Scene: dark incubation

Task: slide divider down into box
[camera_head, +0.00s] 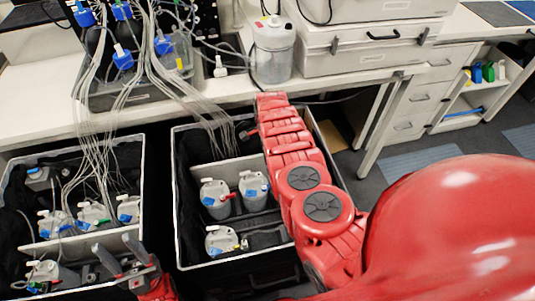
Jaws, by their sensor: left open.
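Two black-lined boxes with pale rims stand on the floor, a left box (142,185) and a right box (176,200). A pale divider (75,248) stands across the front part of the left box. Another pale divider (205,173) stands across the right box, behind its bottles. My left gripper (111,243) is open at the front right of the left box, by the right end of that box's divider. I cannot tell whether its fingers touch the divider. My right arm (300,180) crosses the right box and hides its right side; its gripper does not show.
White bottles with blue labels (216,198) stand in both boxes. Clear tubes (95,150) hang from bench bottles into the boxes. The white bench (215,98) holds a clear canister (272,50) and a white case (365,48). Open shelves (475,95) stand at right.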

